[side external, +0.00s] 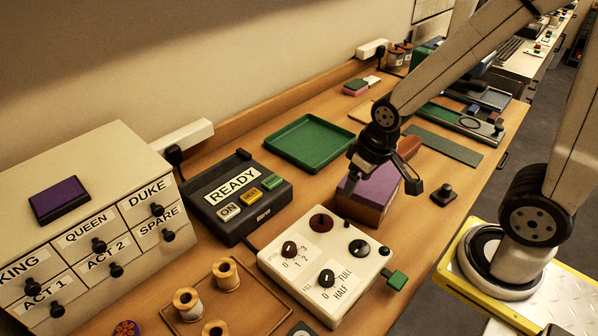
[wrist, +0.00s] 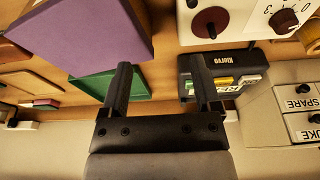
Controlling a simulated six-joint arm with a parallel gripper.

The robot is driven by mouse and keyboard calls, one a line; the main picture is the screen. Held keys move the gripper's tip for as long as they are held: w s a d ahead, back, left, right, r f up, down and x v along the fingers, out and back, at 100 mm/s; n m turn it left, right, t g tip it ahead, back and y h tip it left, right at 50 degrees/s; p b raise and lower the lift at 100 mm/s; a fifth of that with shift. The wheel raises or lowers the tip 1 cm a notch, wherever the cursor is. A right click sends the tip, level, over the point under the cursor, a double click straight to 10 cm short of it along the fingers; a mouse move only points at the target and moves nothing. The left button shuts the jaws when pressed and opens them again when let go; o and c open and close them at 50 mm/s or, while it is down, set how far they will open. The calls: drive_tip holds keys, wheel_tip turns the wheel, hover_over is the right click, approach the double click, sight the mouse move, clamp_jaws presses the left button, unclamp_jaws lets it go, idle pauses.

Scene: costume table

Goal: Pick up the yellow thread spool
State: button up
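One spool (side external: 226,273) is at the back, another spool (side external: 187,303) at the left, and a third spool (side external: 215,329) is cut by the bottom edge. My gripper (side external: 385,184) is open and empty, over the purple-topped box (side external: 371,192), well right of the spools. In the wrist view my gripper (wrist: 162,80) shows both fingers apart with nothing between them.
A white control box (side external: 325,262) with knobs stands between the spool tray and the purple-topped box. A dark READY console (side external: 232,195) and a green tray (side external: 309,142) lie behind. A labelled drawer cabinet (side external: 90,215) rises at the left. A small black knob-like piece (side external: 447,192) is at the right.

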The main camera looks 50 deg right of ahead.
drive_tip(key=shift+r, duration=0.15)
drive_tip(key=shift+w+v, duration=0.5)
drive_tip(key=shift+v, duration=1.75)
drive_tip(key=w+a+m+g+y, duration=0.1)
drive_tip(key=w+a+m+y, duration=0.4)
drive_tip(key=a+m+y, duration=0.35)
drive_tip(key=w+a+m+g+y, duration=0.2)
drive_tip(key=w+a+m+y, duration=0.25)
drive_tip(key=a+m, duration=0.55)
approach(229, 260)
drive_tip(key=a, duration=0.1)
drive_tip(key=a+f, duration=0.1)
drive_tip(key=shift+s+a+n+y, duration=0.2)
drive_tip(key=shift+a+n+y, duration=0.05)
drive_tip(key=shift+a+y, duration=0.1)
drive_tip(key=shift+f, duration=0.3)
drive_tip(key=shift+a, duration=0.1)
drive_tip(key=shift+x, duration=1.2)
